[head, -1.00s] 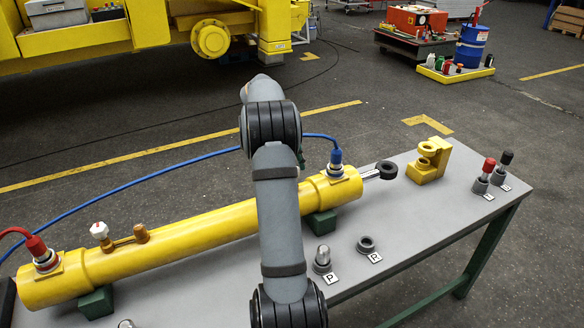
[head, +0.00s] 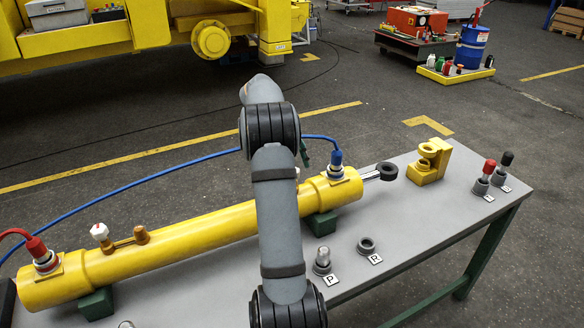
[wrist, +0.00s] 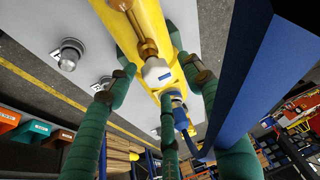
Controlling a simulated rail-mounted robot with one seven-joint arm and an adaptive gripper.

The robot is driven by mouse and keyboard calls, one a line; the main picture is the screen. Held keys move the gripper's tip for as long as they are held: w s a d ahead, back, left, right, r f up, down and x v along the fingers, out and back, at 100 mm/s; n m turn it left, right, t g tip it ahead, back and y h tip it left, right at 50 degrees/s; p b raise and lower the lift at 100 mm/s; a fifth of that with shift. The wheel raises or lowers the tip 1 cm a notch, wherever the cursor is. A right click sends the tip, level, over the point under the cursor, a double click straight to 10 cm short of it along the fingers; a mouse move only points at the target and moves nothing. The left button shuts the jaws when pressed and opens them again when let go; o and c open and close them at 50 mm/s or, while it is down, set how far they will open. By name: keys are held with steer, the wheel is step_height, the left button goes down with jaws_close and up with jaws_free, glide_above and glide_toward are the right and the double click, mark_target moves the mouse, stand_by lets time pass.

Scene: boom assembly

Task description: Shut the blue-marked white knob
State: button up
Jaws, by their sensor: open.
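The blue-marked white knob (wrist: 162,74) shows in the wrist view, at the end of a brass fitting (wrist: 140,30) on the yellow cylinder. A blue patch is on its face. In the head view my arm hides most of it. My gripper (wrist: 160,84) has green-sleeved fingers with brown bands. It is open, with its fingers spread around the knob and nothing clearly held. Whether any finger touches the knob I cannot tell. In the head view only a bit of green finger shows right of my arm. The yellow cylinder (head: 190,236) lies on the bench.
A blue hose (wrist: 245,85) passes close on the right in the wrist view, to the blue connector (head: 336,166). A red-marked white knob (head: 99,232) stands at the cylinder's left end. A yellow bracket (head: 428,165) and small parts stand on the bench (head: 420,220).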

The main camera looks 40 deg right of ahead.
steer(key=shift+f, duration=0.1)
steer(key=v, duration=1.2)
steer(key=x, duration=1.2)
steer(key=shift+f, duration=0.1)
steer(key=shift+s+a, duration=0.1)
